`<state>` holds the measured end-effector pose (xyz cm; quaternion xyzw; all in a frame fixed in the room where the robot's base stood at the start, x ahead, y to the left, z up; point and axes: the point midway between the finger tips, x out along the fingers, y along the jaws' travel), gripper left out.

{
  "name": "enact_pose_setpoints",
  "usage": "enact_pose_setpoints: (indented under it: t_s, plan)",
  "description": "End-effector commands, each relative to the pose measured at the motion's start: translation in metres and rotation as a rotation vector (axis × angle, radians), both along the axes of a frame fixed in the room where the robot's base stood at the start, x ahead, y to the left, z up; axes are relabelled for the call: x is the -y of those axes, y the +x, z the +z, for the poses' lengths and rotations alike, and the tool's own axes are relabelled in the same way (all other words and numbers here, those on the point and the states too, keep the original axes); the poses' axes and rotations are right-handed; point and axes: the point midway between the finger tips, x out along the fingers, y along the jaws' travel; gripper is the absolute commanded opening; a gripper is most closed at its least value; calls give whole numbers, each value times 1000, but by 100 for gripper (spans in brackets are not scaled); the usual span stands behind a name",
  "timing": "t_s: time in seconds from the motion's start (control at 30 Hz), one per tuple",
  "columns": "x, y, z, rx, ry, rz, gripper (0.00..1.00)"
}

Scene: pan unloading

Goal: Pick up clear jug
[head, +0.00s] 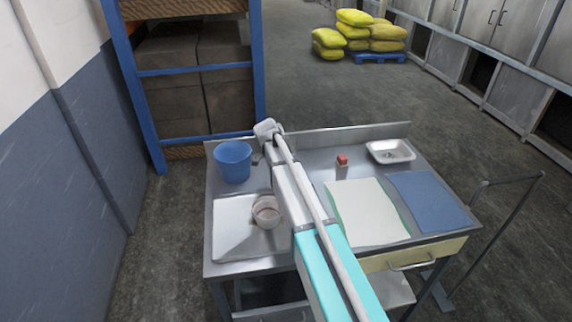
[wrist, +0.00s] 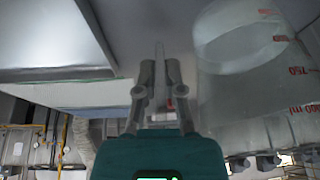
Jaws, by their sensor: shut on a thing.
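In the wrist view the jug (wrist: 245,70) fills the right side, see-through with red volume marks. My gripper (wrist: 161,72) has its fingers close together on a thin upright strip beside the jug's wall, which looks like its handle. The strip's join to the jug is not clear. My arm hides the gripper in the head view.
A blue bucket (head: 233,161) stands behind the jug. Right of my arm are a pale green-edged mat (head: 367,212), a blue mat (head: 432,201), a small red-topped item (head: 342,161) and a white tray (head: 391,151).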

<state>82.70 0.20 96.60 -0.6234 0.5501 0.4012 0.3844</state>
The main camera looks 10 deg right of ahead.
Motion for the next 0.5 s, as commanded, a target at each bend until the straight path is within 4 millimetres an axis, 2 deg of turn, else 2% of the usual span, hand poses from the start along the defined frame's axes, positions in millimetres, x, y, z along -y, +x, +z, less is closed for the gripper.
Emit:
enact_pose_setpoints:
  t_s: [0.5]
  plan:
    - [0,0,9,0,0,0,0]
